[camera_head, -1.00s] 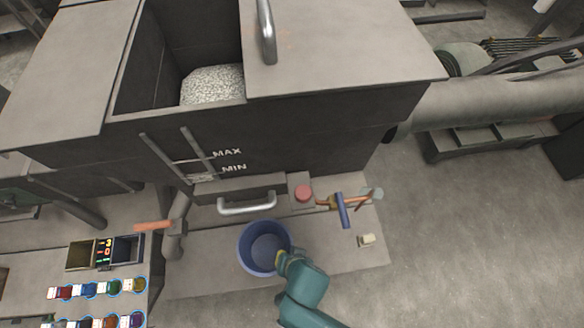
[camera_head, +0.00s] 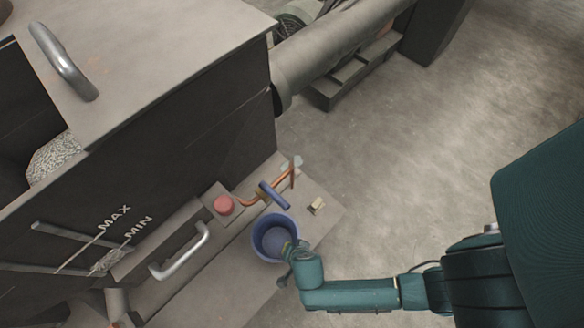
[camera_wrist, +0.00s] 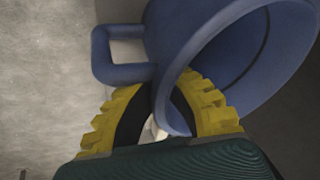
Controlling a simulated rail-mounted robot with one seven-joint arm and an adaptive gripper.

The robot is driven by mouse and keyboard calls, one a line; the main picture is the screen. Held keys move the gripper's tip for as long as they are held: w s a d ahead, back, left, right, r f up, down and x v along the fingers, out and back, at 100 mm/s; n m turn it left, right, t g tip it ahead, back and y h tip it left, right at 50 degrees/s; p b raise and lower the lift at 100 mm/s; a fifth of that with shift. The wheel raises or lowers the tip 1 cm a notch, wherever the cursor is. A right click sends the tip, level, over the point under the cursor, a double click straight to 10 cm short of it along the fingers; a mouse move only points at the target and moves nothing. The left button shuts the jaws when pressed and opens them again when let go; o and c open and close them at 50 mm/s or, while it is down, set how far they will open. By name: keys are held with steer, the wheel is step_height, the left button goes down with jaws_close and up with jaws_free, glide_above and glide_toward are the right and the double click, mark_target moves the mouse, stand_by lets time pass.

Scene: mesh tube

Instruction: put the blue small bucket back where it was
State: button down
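The blue small bucket (camera_head: 275,240) is upright and empty in the head view, over the ledge in front of the dark machine. I cannot tell whether it rests on the ledge or hangs just above it. My gripper (camera_head: 291,251) is at the bucket's right side. In the wrist view, the yellow fingers of my gripper (camera_wrist: 166,88) close on the rim and wall of the bucket (camera_wrist: 225,45), one finger on each side. The bucket's underside is hidden.
A red button (camera_head: 223,205) and a blue-handled valve on a copper pipe (camera_head: 272,194) are close behind the bucket. A metal handle (camera_head: 180,252) is to its left. A small pale block (camera_head: 316,206) lies on the ledge (camera_head: 225,295) to the right. Open floor (camera_head: 400,170) lies beyond.

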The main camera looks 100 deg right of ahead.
steer(key=shift+f, duration=0.1)
steer(key=c, duration=1.2)
jaws_free()
steer(key=shift+c, duration=0.2)
steer(key=w+v, duration=0.1)
steer(key=v, duration=1.1)
steer(key=w+a+r+n+t+y, duration=0.3)
steer(key=w+r+n+t, duration=0.8)
steer(key=w+r, duration=1.4)
step_height(320, 180, up, 33)
steer(key=w+a+n+t, duration=0.2)
steer(key=n+t, duration=0.8)
steer(key=n, duration=0.3)
steer(key=shift+a+r+y+p, duration=0.15)
steer(key=shift+a+y+p, duration=0.15)
steer(key=shift+y+p, duration=0.1)
